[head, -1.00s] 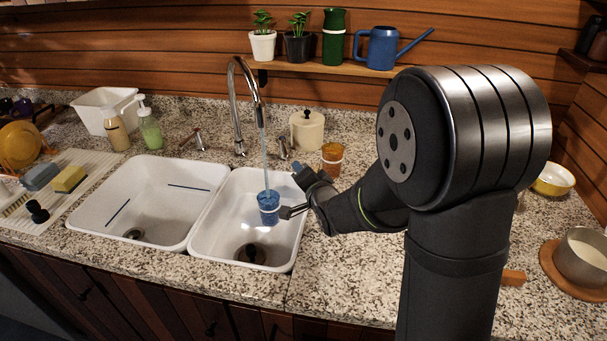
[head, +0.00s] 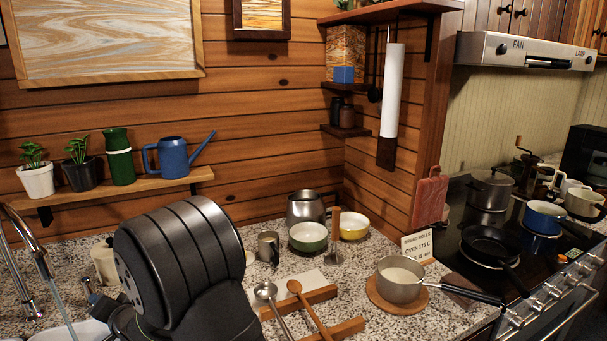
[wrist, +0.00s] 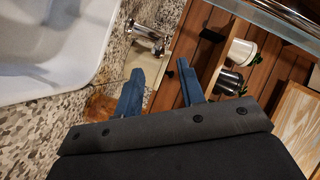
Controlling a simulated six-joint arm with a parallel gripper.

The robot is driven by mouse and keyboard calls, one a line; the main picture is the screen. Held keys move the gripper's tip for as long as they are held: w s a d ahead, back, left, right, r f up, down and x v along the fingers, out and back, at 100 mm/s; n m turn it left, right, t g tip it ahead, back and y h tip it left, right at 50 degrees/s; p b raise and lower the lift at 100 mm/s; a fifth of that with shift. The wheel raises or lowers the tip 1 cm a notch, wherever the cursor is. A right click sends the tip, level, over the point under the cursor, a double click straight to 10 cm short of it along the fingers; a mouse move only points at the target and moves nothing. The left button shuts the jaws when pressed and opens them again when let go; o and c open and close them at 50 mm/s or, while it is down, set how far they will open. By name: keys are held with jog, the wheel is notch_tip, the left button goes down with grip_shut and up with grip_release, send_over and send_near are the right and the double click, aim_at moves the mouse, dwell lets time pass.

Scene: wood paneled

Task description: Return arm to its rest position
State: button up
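My gripper (wrist: 160,82) shows in the wrist view as two blue fingers set apart, with nothing visible between them. Past the fingers are the counter, a metal tap fitting and the wood wall. In the head view my arm stands at the lower left in front of the counter, and its dark round joint hides most of what is behind it. My gripper is mostly hidden there. The blue cup is not in view now.
A white sink (wrist: 45,45) lies left of the fingers in the wrist view. A shelf (head: 130,189) holds plants, a green vase and a blue watering can (head: 173,158). Right of my arm are a ladle (head: 266,292), bowls and a saucepan (head: 401,281).

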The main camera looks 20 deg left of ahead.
aim_at(89, 293)
jog(key=x, duration=0.9)
jog(key=shift+w+a+f, duration=0.1)
jog(key=shift+a+f, duration=0.05)
jog(key=v, duration=1.8)
jog(key=x, duration=1.8)
jog(key=shift+a, duration=0.15)
jog(key=shift+s+a+m+t+h, duration=0.15)
jog(key=shift+s+m+t+h, duration=0.3)
jog(key=shift+m+t, duration=0.45)
